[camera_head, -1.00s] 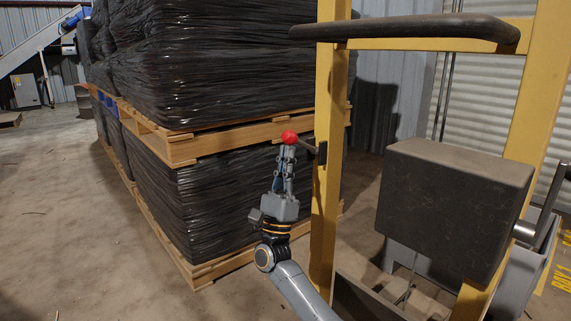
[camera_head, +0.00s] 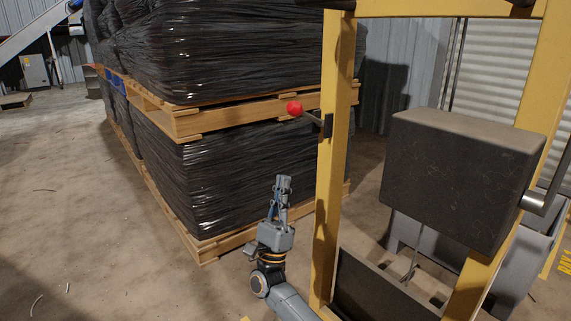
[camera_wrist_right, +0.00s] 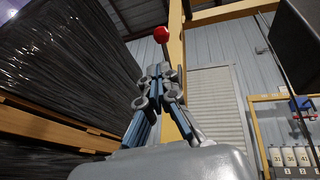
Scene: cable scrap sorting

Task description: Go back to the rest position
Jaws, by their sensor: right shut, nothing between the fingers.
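My right gripper (camera_head: 283,183) points up in the head view, to the left of the yellow frame's post. Its fingers are together with nothing between them. It is below and apart from the red ball knob (camera_head: 295,108), which sits on a short dark lever on the post. In the right wrist view the closed fingers (camera_wrist_right: 162,72) show in the foreground, and the red knob (camera_wrist_right: 162,34) shows above them. My left gripper is not in view.
The yellow frame (camera_head: 331,170) stands close on the right, with a dark block (camera_head: 455,175) hanging in it. Black-wrapped bales (camera_head: 230,50) on wooden pallets (camera_head: 190,122) stand behind my right gripper. The concrete floor (camera_head: 75,220) at left is mostly clear.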

